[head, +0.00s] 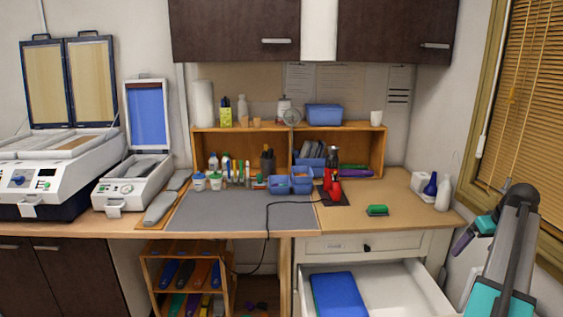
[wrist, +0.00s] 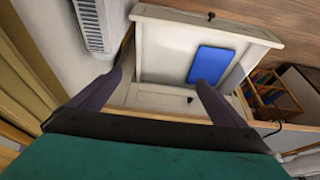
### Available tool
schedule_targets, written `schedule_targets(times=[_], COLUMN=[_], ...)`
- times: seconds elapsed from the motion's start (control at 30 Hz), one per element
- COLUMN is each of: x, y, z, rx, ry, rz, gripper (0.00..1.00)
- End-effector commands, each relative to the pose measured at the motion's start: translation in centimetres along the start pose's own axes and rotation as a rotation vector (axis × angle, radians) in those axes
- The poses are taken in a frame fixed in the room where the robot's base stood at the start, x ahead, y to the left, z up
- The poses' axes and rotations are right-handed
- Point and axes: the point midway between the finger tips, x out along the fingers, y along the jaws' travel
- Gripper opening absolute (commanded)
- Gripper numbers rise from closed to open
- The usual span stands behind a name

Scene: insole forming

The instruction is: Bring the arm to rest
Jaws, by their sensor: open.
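My gripper (wrist: 156,88) is open and empty in the wrist view, its two dark fingers spread wide in the air. In the head view my arm stands at the right edge, folded, and my gripper (head: 463,243) hangs in front of the wall, right of the cabinet and apart from everything on the worktop. The open white drawer (head: 400,282) holds a flat blue thing (head: 338,294). The drawer (wrist: 152,62) and the blue thing (wrist: 210,64) also show between and beyond the fingers in the wrist view.
The worktop (head: 392,200) carries a green block (head: 377,210), red items (head: 335,190) and white bottles (head: 443,193). Machines (head: 45,178) stand at the left. A window with blinds (head: 532,95) is at the right. The pulled-out drawer juts forward below the worktop.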

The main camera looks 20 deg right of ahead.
Motion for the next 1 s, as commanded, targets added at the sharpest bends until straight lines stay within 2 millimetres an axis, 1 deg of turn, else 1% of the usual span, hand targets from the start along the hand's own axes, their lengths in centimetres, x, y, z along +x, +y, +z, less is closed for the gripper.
schedule_targets(times=[0.13,0.2,0.37,0.57,0.67,0.77,0.87,0.9,0.97,1.0], x=[0.0,0.8,2.2,4.9,6.5,8.5,11.0,12.3,14.2,15.5], y=[0.0,-0.6,-1.4,-3.5,-5.0,-6.9,-9.5,-10.8,-12.9,-14.3], z=[0.0,0.0,0.2,0.4,0.6,0.7,1.1,1.4,1.8,2.1], rx=[0.0,-0.001,0.006,0.007,0.007,0.005,0.003,0.001,-0.001,-0.005], ry=[0.0,-0.006,-0.017,-0.041,-0.056,-0.074,-0.099,-0.112,-0.132,-0.147], rz=[0.0,-0.007,-0.015,-0.035,-0.047,-0.062,-0.08,-0.089,-0.102,-0.11], gripper=[0.96,0.96,0.96,0.96,0.96,0.96,0.96,0.96,0.96,0.96])
